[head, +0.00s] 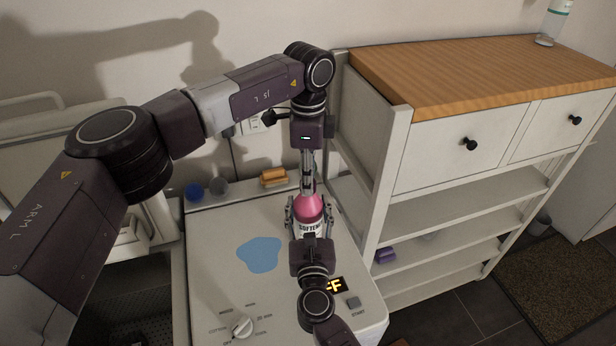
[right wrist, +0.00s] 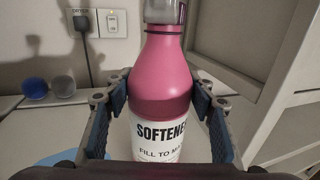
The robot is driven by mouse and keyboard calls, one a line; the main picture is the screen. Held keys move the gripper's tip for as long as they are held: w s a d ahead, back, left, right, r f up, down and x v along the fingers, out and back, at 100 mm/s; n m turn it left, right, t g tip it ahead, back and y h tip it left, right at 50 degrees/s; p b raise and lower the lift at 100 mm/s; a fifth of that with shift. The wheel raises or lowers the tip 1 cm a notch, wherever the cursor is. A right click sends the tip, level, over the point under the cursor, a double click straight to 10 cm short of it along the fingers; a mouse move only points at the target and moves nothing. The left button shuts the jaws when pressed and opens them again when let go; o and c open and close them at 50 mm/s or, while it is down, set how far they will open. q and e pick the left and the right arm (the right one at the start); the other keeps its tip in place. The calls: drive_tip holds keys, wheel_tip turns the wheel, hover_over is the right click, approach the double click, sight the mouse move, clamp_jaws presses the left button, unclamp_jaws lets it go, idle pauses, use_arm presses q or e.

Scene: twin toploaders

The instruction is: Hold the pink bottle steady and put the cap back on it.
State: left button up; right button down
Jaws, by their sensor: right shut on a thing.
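The pink bottle (head: 309,208), labelled SOFTENER, stands upright on the white machine top. It also fills the middle of the right wrist view (right wrist: 163,75). My right gripper (head: 309,215) is shut on the bottle, with a finger on each side of its body. My left gripper (head: 307,180) points straight down from above, its fingers at the bottle's top. A grey cap-like piece (right wrist: 164,11) sits at the bottle's neck, cut off by the top edge of the right wrist view. I cannot tell whether the left fingers grip it.
A blue puddle (head: 262,254) lies on the white machine top (head: 215,285), left of the bottle. A blue ball (head: 194,192), a grey ball (head: 219,186) and an orange-brown item (head: 273,176) are at the back. A white shelf unit (head: 372,160) stands close on the right.

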use_arm(q)
clamp_jaws()
drive_tip(key=m, duration=0.4)
drive_tip(key=shift+m, duration=0.3)
drive_tip(key=m, duration=1.4)
drive_tip(key=shift+w, duration=0.1)
drive_tip(key=m, duration=1)
drive_tip(key=shift+m, duration=0.4)
drive_tip(key=m, duration=1)
drive_tip(key=shift+m, duration=0.3)
drive_tip(key=m, duration=0.6)
drive_tip(key=shift+m, duration=0.4)
drive_tip(key=o, duration=1)
unclamp_jaws()
drive_tip(key=shift+f, duration=0.1)
drive_tip(key=shift+c, duration=0.2)
